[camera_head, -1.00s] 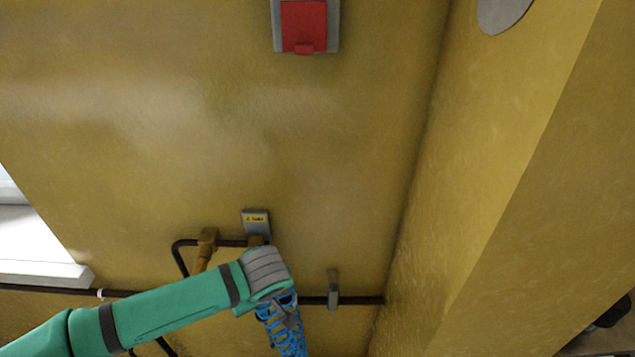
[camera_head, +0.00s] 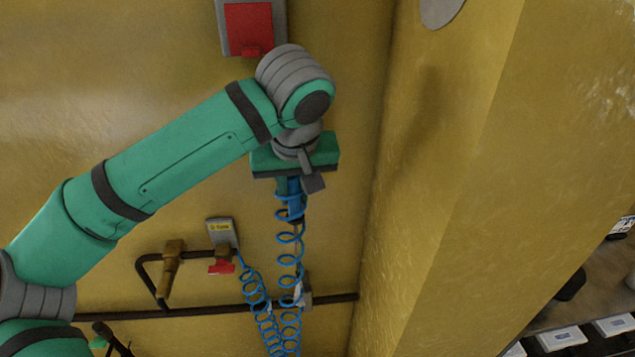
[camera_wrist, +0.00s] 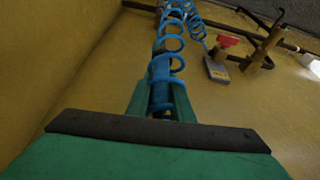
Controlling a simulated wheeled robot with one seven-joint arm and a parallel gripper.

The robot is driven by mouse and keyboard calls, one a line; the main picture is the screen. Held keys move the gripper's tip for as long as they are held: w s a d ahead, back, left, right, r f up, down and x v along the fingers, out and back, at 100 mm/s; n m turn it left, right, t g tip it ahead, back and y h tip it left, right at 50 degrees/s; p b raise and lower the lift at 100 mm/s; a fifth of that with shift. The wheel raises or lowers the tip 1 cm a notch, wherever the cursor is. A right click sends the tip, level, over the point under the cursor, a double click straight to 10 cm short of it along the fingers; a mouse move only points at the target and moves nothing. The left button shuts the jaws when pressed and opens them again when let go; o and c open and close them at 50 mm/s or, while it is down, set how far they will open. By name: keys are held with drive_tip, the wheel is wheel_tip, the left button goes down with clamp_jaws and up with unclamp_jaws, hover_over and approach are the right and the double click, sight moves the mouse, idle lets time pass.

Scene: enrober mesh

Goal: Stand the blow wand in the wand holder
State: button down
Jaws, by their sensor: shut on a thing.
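My gripper (camera_head: 290,184) points down in front of the yellow wall and is shut on the blue blow wand (camera_head: 297,207). In the wrist view the wand (camera_wrist: 160,92) sits between my two green fingers (camera_wrist: 161,106). A coiled blue hose (camera_head: 290,262) loops around and below the wand and hides much of it. A grey bracket (camera_head: 306,292) on the wall pipe below looks like the wand holder. It is partly hidden behind the coils. The wand appears above the bracket; I cannot tell the depth gap between them.
A dark pipe (camera_head: 200,310) runs along the wall, with a brass valve fitting (camera_head: 172,262), a red handle (camera_head: 221,267) and a yellow-labelled plate (camera_head: 220,230). A red box (camera_head: 249,27) is on the wall above. A yellow side wall (camera_head: 440,190) stands close on the right.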

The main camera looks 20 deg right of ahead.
sight(303, 216)
drive_tip(key=shift+s+d+r+m, duration=0.2)
drive_tip(key=shift+d+r+m, duration=0.2)
drive_tip(key=shift+d+r, duration=0.4)
drive_tip(key=shift+f, duration=3.05)
wheel_tip(303, 216, down, 9)
idle(1.1)
idle(0.6)
